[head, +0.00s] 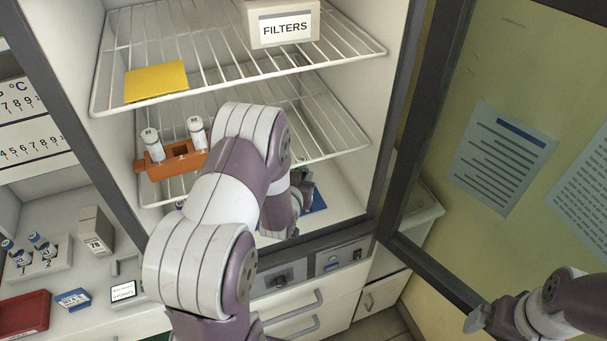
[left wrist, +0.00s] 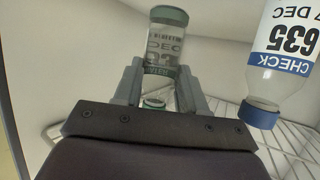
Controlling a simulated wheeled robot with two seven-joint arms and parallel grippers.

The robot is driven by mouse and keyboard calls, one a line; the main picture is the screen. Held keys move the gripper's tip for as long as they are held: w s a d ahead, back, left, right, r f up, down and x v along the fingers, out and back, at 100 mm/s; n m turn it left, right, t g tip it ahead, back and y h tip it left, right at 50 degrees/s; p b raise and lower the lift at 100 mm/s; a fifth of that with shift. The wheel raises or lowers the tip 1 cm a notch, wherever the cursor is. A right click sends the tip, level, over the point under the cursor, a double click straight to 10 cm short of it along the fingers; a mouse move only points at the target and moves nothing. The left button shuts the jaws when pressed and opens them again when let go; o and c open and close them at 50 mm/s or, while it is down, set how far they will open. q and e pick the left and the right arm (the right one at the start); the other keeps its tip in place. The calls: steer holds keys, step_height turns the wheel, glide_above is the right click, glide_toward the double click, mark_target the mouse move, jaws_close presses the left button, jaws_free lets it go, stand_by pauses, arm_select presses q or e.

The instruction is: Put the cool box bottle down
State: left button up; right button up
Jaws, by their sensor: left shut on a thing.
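My left gripper (head: 302,188) reaches into the lower part of the open incubator, below the wire shelves. In the head view my arm hides most of this bottle. A blue mat (head: 318,199) shows on the incubator floor beside the gripper. My right gripper (head: 480,318) is at the lower right, outside near the door; its finger opening is unclear.
Another bottle (left wrist: 285,55), marked 635 CHECK, is close at right in the wrist view. An orange rack (head: 172,164) with white-capped vials stands on the lower wire shelf (head: 330,140). A yellow item (head: 155,81) and FILTERS box (head: 284,24) are above. The glass door (head: 450,215) stands open.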

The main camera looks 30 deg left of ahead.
arm_select(q)
steer(key=shift+w+a+f, duration=0.1)
steer(key=shift+w+f, duration=0.15)
steer(key=shift+f, duration=0.2)
steer(key=shift+w+a+f, duration=0.1)
steer(key=shift+w+f, duration=0.15)
steer(key=shift+f, duration=0.2)
steer(key=shift+s+d+b, duration=0.2)
steer(key=shift+s+b, duration=0.1)
steer(key=shift+s, duration=0.35)
steer(key=shift+w+f, duration=0.25)
steer(key=shift+f, duration=0.2)
steer(key=shift+w+a, duration=0.1)
steer(key=shift+w, duration=0.05)
steer(key=o, duration=1.1)
steer(key=shift+o, duration=0.2)
steer(key=shift+s+r, duration=0.15)
steer(key=shift+s, duration=0.1)
arm_select(e)
steer(key=shift+w+a+f, duration=0.1)
steer(key=shift+w+f, duration=0.1)
steer(key=shift+f, duration=0.3)
steer(key=shift+w+f, duration=0.2)
steer(key=shift+f, duration=0.25)
